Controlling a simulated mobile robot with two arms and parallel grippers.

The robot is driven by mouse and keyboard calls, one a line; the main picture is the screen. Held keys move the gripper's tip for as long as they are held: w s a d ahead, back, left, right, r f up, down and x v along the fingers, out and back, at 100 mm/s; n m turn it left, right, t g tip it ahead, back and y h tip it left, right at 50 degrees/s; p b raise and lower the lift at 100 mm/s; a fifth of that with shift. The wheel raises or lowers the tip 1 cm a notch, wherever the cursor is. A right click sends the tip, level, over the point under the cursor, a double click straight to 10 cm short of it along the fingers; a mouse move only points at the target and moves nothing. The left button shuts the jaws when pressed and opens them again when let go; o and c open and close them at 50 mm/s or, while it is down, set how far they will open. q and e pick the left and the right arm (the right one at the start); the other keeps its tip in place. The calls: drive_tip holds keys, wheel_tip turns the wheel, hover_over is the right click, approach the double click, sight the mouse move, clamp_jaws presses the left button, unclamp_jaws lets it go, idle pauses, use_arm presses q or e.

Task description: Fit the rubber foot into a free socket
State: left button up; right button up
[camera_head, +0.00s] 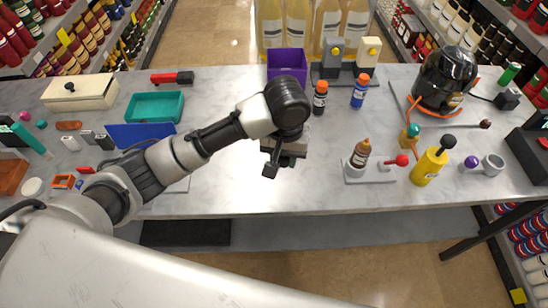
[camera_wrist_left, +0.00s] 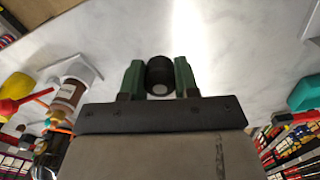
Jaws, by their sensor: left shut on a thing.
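My left gripper (camera_head: 272,165) hangs over the middle of the table, near its front edge. In the left wrist view my left gripper (camera_wrist_left: 160,78) has its green fingers shut on the rubber foot (camera_wrist_left: 160,76), a short black cylinder with a paler grey end. In the head view I cannot tell the foot apart from the dark gripper. A dark rounded machine with orange parts (camera_head: 444,76), perhaps the vacuum pump, stands at the back right. I cannot make out a free socket in either view. My right gripper is not in view.
A brown bottle (camera_head: 360,154) on a grey stand and a yellow bottle (camera_head: 428,166) stand to the right. A teal tray (camera_head: 154,107) lies left. The marble table (camera_head: 235,182) is clear around the gripper.

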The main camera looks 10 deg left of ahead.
use_arm(q)
drive_tip(key=p, duration=0.1)
hover_over(251, 163)
wheel_tip(251, 163, down, 7)
drive_tip(key=shift+s+d+r, duration=0.1)
drive_tip(key=shift+r, duration=0.1)
drive_tip(key=shift+f, duration=0.15)
wheel_tip(251, 163, down, 3)
drive_tip(key=shift+f+p, duration=0.1)
drive_tip(key=shift+p, duration=0.4)
drive_tip(key=shift+f, duration=0.4)
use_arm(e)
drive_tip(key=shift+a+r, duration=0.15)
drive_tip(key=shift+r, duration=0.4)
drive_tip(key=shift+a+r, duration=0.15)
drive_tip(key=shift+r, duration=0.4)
use_arm(q)
drive_tip(key=shift+f, duration=0.1)
drive_tip(key=o, duration=0.9)
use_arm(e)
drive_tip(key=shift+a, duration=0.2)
